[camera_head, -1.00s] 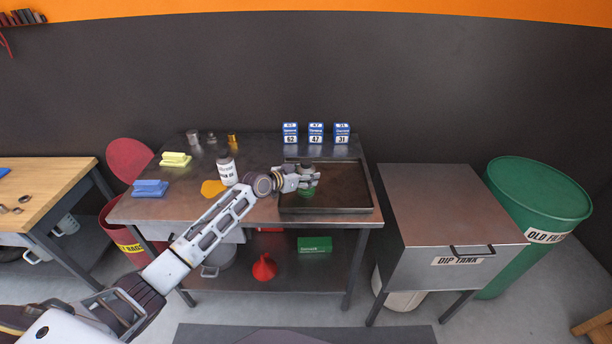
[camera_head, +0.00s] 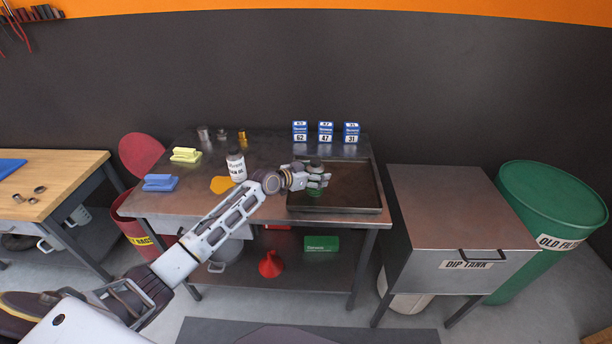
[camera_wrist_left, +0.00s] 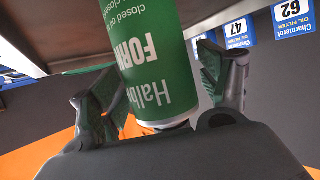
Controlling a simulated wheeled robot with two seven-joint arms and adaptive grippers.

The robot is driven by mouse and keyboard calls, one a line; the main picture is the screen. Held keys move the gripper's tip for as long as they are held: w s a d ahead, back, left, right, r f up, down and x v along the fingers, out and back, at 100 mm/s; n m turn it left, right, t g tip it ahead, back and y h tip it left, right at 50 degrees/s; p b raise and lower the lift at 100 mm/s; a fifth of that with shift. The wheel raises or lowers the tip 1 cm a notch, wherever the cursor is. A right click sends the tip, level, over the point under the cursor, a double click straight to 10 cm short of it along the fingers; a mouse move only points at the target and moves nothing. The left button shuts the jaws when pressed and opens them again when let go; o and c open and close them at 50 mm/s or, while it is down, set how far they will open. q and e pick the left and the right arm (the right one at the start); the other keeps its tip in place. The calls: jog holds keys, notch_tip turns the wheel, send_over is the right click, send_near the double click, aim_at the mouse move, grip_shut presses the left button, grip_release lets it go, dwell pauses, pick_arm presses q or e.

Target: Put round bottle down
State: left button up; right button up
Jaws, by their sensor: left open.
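The round bottle is green with white lettering (camera_wrist_left: 158,60) and stands between the fingers of my left gripper (camera_wrist_left: 165,95) in the wrist view, with its base cut off by the frame. In the head view the same bottle (camera_head: 315,193) shows as a green body partly hidden by the gripper. It is upright at the left part of the dark tray (camera_head: 345,209). My left gripper (camera_head: 320,180) is open, with one finger on each side of the bottle. Gaps show beside the bottle. My right gripper is not in view.
A white-labelled bottle (camera_head: 236,167) stands left of the tray on the metal table (camera_head: 205,205). Blue filter boxes (camera_head: 325,132) stand behind the tray. Yellow (camera_head: 186,155) and blue (camera_head: 160,182) items lie at the left. The tray's right part is clear. A dip tank (camera_head: 450,210) stands to the right.

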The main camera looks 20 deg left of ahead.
pick_arm(q)
jog(key=shift+r, duration=0.1)
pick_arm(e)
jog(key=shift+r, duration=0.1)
pick_arm(q)
jog(key=shift+v, duration=1.25)
jog(key=v, duration=0.9)
jog(key=shift+s+a+b, duration=0.15)
jog(key=shift+s+b, duration=0.05)
jog(key=shift+b, duration=0.1)
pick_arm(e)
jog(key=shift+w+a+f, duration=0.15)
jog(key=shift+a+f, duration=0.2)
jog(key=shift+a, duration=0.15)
